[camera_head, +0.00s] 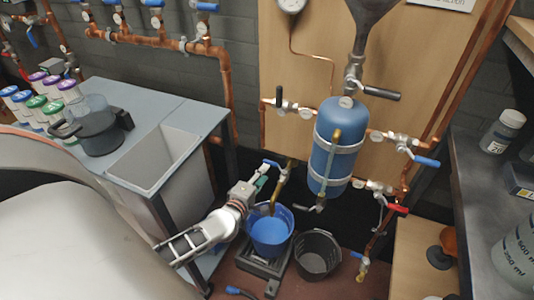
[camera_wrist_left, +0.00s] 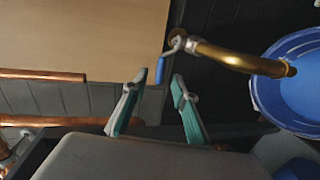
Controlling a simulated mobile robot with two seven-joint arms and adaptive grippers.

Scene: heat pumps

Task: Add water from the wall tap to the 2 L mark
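The wall tap (camera_head: 281,186) has a brass spout and a blue lever (camera_head: 272,163). The spout points down over a blue bucket (camera_head: 271,236) that stands on a dark scale-like platform (camera_head: 262,271). I cannot tell the water level or see a 2 L mark. My left gripper (camera_head: 263,180) is beside the tap, near its lever. In the left wrist view its teal fingers (camera_wrist_left: 158,88) are apart, and the blue lever (camera_wrist_left: 160,70) shows just beyond the fingertips, with the brass spout (camera_wrist_left: 235,58) and bucket (camera_wrist_left: 300,85) at right. My right gripper is not in view.
An empty-looking black bucket (camera_head: 317,254) stands right of the blue one. A blue tank (camera_head: 335,130) with copper pipes and valves hangs on the board above. A table with a sink (camera_head: 155,160) and a black pot (camera_head: 98,132) is at left.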

